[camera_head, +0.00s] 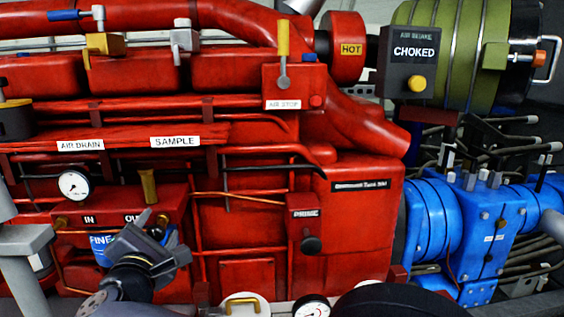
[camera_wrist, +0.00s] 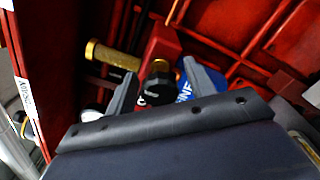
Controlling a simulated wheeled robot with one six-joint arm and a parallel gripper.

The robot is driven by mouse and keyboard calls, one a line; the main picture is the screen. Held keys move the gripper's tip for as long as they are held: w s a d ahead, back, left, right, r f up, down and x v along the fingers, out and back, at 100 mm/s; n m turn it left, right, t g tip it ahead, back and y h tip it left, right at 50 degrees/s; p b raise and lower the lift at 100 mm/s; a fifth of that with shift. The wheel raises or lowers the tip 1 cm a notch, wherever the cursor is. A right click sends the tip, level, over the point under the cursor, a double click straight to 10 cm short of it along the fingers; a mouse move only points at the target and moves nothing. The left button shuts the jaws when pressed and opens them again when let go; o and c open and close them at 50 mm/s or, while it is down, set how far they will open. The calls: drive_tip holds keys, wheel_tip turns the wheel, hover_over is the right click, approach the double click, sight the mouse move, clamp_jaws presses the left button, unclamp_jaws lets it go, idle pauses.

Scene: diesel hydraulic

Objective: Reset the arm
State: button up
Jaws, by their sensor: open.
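My gripper (camera_head: 160,234) is dark grey and shows at the lower left of the head view, in front of the red block with the IN and OUT labels. In the wrist view my gripper's two fingers (camera_wrist: 163,85) stand apart. A black knob with a brass collar (camera_wrist: 157,88) shows between them. I cannot tell whether the fingers touch the knob. Nothing is seen clamped in the jaws. The blue FINE label (camera_head: 101,243) is partly behind my gripper.
A brass handle (camera_head: 148,186) stands close above my gripper; it also shows in the wrist view (camera_wrist: 113,55). A gauge (camera_head: 74,185) is left. The PRIME panel (camera_head: 303,219) is right. Red pipes and blocks crowd the wall. A blue pump (camera_head: 470,232) stands far right.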

drive_tip(key=shift+r+n+p, duration=0.2)
drive_tip(key=shift+n+p, duration=3.5)
drive_tip(key=shift+p, duration=2.05)
drive_tip(key=n+p, duration=0.2)
drive_tip(key=p, duration=0.2)
drive_tip(key=shift+f+n+p, duration=0.1)
drive_tip(key=shift+n+p, duration=0.7)
drive_tip(key=shift+p, duration=0.1)
drive_tip(key=shift+f, duration=0.15)
